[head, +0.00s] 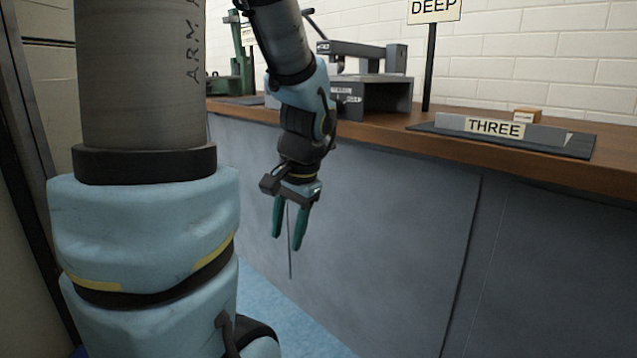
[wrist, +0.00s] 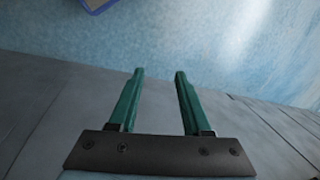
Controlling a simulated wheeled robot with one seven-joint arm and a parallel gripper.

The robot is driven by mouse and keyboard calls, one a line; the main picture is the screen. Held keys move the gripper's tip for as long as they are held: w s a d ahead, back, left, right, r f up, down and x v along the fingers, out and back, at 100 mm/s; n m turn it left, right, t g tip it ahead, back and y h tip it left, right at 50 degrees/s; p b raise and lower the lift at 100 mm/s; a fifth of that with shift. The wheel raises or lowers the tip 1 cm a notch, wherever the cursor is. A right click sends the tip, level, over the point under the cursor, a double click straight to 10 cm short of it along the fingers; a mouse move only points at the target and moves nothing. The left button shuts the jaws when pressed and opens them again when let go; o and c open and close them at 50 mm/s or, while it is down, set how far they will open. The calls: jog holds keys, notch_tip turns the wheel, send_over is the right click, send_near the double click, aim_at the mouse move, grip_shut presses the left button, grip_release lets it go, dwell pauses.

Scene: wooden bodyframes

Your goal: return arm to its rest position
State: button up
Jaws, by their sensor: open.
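My gripper (head: 287,245) hangs pointing down in front of the grey front of the workbench (head: 400,220), below the level of its wooden top. Its two green fingers are apart with nothing between them. In the wrist view, my gripper (wrist: 157,73) also shows open and empty, with the blue floor (wrist: 200,35) beyond the fingertips. My arm reaches down to it from the top of the head view, and a large arm link fills the left side.
The wooden bench top (head: 480,118) carries a grey machine (head: 365,80), a green machine (head: 240,60), a "THREE" sign (head: 495,128) on a dark tray, a small wooden block (head: 526,115) and a "DEEP" sign (head: 434,10) on a post. A purple-blue object (wrist: 97,4) edges into the wrist view.

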jog(key=s+a+f+n+h, duration=0.1)
jog(key=s+f+n+h, duration=0.15)
jog(key=f+n, duration=0.25)
notch_tip(320, 180, up, 36)
jog(key=p, duration=3.5)
jog(key=shift+s+p, duration=0.3)
jog(key=shift+p, duration=0.1)
jog(key=shift+o, duration=0.2)
